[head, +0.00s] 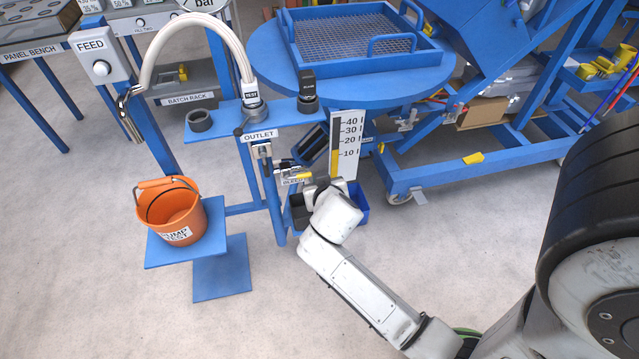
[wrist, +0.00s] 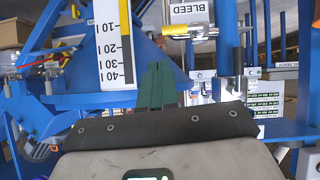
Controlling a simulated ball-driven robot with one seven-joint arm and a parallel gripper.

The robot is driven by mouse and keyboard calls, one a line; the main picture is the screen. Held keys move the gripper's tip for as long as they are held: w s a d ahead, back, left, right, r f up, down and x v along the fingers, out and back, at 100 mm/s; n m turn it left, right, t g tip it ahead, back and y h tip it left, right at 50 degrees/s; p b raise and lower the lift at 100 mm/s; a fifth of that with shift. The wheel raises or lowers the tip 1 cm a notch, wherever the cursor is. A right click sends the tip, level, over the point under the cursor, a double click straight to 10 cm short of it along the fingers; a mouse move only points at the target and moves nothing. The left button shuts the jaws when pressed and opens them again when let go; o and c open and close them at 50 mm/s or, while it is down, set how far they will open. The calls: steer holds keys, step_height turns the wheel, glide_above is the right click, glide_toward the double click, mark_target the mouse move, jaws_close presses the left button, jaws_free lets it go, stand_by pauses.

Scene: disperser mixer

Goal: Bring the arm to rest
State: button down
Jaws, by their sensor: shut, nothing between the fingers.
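My arm reaches from the lower right of the head view toward the blue stand. My gripper (wrist: 158,85) shows in the wrist view as two dark green fingers, shut together with nothing between them. In the head view the fingers are hidden behind my white wrist. The scale board (head: 345,143), marked 10 to 40, stands just behind my gripper; it also shows in the wrist view (wrist: 112,45). The yellow-handled bleed valve (head: 296,176) is beside my wrist, to its left. In the wrist view the valve (wrist: 190,31) is apart from the fingers.
An orange bucket (head: 172,210) sits on a low blue platform (head: 158,252) at left. A grey hose (head: 190,27) arches above the outlet post (head: 271,195). A blue round table (head: 430,75) bears a mesh tray (head: 358,41). The floor in front is clear.

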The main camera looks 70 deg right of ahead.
stand_by(0.4)
steer(key=s+a+r+n+g+y+p, duration=0.1)
steer(key=s+a+n+g+y+p, duration=0.1)
steer(key=a, duration=0.9)
steer(key=s+a+r+n+g+y+p, duration=0.2)
steer(key=s+a+n+y+p, duration=0.3)
steer(key=s+a, duration=0.5)
steer(key=n+g+y, duration=0.1)
steer(key=n+y, duration=0.1)
steer(key=shift+s+a+r+n, duration=0.2)
steer(key=shift+s+a+n, duration=0.05)
steer(key=shift+a+n, duration=0.15)
steer(key=shift+d, duration=0.1)
